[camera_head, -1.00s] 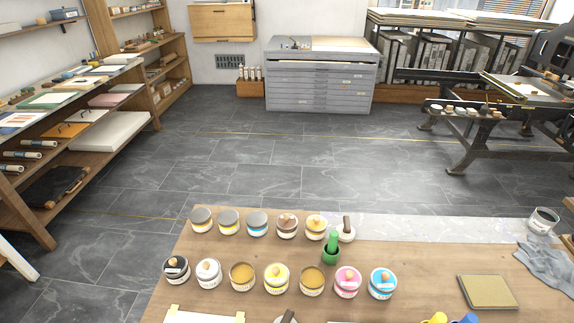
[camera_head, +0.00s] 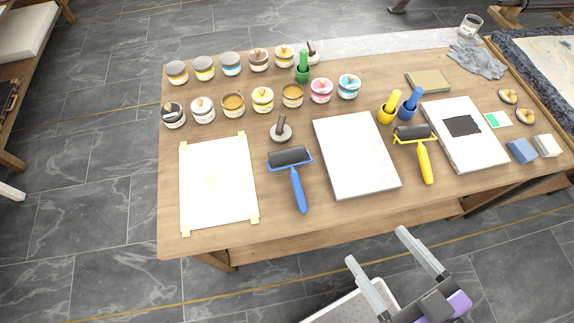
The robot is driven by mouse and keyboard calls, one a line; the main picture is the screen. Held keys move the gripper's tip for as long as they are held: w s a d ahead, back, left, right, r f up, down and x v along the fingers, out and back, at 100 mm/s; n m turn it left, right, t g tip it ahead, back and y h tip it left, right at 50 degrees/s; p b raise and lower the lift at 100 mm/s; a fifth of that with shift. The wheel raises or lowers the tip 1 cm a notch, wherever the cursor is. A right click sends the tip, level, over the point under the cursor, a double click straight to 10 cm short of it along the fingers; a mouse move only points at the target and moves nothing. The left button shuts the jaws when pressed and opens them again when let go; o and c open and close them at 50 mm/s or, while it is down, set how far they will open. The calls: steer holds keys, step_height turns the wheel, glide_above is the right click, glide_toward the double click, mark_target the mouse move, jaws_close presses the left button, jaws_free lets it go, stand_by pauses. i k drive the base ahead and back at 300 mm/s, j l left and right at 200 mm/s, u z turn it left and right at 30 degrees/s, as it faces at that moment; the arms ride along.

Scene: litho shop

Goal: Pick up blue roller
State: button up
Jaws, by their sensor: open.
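A blue roller (camera_head: 296,185) lies on the wooden table, between a taped white sheet and a white slab. Its dark cylinder points to the back and its blue handle points toward the table's front edge. My gripper (camera_head: 378,257) is at the bottom of the view, in front of the table and to the right of the blue roller. Its two grey fingers are apart, with nothing between them. The whole blue roller is in plain sight.
A yellow roller (camera_head: 425,163) lies right of the white slab (camera_head: 355,155). The taped sheet (camera_head: 217,182) is on the left. Several ink jars stand in rows behind, and a small dark-handled tool (camera_head: 281,131) stands just behind the blue roller. The table's front edge (camera_head: 300,240) is clear.

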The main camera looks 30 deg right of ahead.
mark_target(300, 196)
steer(key=z, duration=1.4)
steer(key=u, duration=1.4)
steer(key=i+j, duration=0.1)
steer(key=j, duration=0.55)
steer(key=i+j, duration=0.15)
steer(key=j, duration=0.15)
